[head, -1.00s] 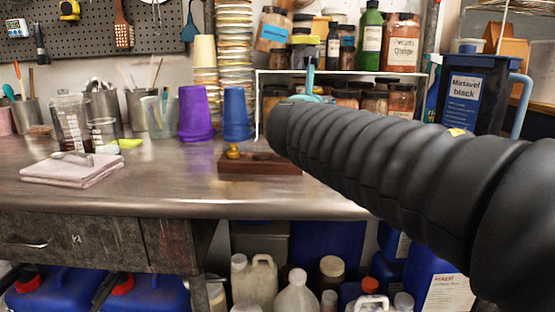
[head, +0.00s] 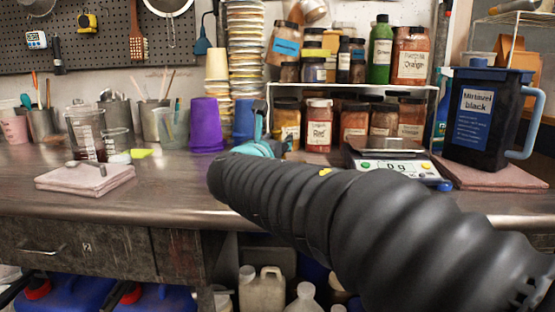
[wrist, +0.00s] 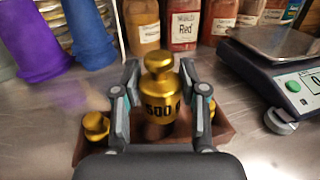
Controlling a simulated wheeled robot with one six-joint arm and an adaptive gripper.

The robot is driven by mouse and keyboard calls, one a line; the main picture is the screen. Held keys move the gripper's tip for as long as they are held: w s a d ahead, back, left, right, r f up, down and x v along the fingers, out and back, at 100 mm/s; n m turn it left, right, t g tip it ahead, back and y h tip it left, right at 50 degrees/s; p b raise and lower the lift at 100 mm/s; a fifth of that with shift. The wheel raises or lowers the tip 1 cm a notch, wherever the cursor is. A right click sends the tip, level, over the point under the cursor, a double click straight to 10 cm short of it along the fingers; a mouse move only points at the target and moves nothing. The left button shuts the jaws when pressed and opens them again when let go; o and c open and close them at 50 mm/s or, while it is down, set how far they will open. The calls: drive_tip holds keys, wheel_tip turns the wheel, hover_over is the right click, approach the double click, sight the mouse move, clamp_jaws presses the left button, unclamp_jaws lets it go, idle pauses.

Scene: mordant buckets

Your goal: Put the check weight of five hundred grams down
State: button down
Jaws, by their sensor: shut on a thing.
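A brass weight marked 500 g (wrist: 158,84) stands upright between the fingers of my gripper (wrist: 160,98) in the wrist view. My gripper is shut on it. The dark wooden weight block (wrist: 218,140) is below and behind the weight, with a smaller brass weight (wrist: 96,126) at its left and part of another at its right. I cannot tell whether the held weight touches the block. In the head view only the teal part of my gripper (head: 262,146) shows; the arm hides the weight and block. A scale (head: 398,166) reading 0 g is to the right; its bare pan (wrist: 280,42) shows in the wrist view.
Purple (head: 205,125) and blue (head: 243,120) cups stand left of my gripper. Jars of powder (head: 318,125) line the shelf behind. A black jug (head: 482,115) is at the right, a folded pink cloth (head: 85,178) at the left.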

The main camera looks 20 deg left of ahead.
drive_tip(key=shift+a+f, duration=0.25)
drive_tip(key=shift+a, duration=0.15)
drive_tip(key=shift+f, duration=1.75)
drive_tip(key=shift+f+b, duration=0.25)
drive_tip(key=shift+b, duration=0.05)
drive_tip(key=c, duration=0.6)
unclamp_jaws()
drive_tip(key=shift+c, duration=0.2)
